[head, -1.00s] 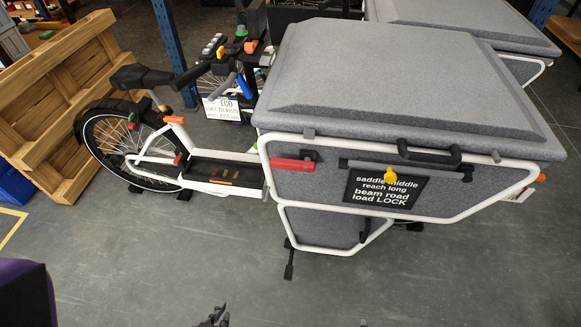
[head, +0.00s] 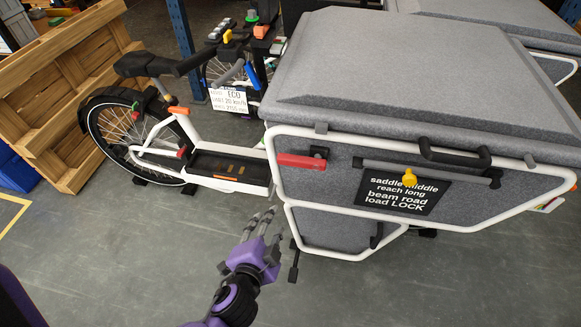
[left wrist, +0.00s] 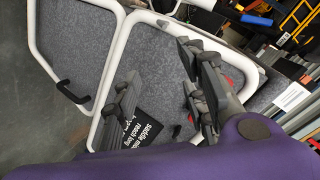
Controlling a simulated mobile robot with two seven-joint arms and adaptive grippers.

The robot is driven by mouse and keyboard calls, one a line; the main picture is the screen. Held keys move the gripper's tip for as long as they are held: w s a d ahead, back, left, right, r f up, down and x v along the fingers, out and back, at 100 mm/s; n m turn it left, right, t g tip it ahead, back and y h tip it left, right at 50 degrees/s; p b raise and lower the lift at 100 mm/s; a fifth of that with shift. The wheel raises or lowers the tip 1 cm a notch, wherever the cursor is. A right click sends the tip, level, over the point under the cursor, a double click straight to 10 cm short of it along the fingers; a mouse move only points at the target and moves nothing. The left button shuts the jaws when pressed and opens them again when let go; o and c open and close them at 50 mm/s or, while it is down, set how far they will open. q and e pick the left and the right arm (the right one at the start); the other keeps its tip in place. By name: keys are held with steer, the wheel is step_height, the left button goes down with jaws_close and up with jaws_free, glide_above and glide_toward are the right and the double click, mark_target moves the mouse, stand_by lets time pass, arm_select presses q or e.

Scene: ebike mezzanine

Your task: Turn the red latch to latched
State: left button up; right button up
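The red latch (head: 296,160) is a bar on the upper left of the grey cargo box's front side. It lies nearly level, pointing left from its black pivot (head: 319,153). My left gripper (head: 262,217) is below and left of the latch, apart from it, with its fingers pointing up. In the left wrist view my left gripper (left wrist: 165,95) has its fingers spread apart with nothing between them. A red patch (left wrist: 228,80) shows partly behind a finger there; it may be the latch. My right gripper is not in view.
The cargo box (head: 430,75) has a white tube frame, a black handle (head: 455,155), a grey bar with a yellow knob (head: 410,178), and a black sign (head: 400,195). The white bike frame (head: 225,182) and wooden pallets (head: 45,100) stand left. The floor in front is clear.

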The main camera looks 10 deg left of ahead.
mark_target(289, 164)
arm_select(q)
steer(key=w+d+r+m+t, duration=0.2)
steer(key=w+r+m+t, duration=0.25)
steer(key=r+m, duration=0.4)
steer(key=shift+n, duration=0.45)
steer(key=w, duration=0.5)
steer(key=w+r+p, duration=0.1)
steer(key=w, duration=0.1)
steer(key=shift+w+d, duration=0.25)
steer(key=shift+w, duration=0.15)
steer(key=shift+w+f, duration=0.15)
steer(key=shift+w, duration=0.15)
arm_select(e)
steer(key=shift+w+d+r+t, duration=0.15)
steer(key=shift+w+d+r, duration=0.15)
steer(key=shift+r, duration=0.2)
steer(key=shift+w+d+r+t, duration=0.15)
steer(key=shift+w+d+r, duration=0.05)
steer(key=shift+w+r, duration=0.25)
arm_select(q)
jaws_close()
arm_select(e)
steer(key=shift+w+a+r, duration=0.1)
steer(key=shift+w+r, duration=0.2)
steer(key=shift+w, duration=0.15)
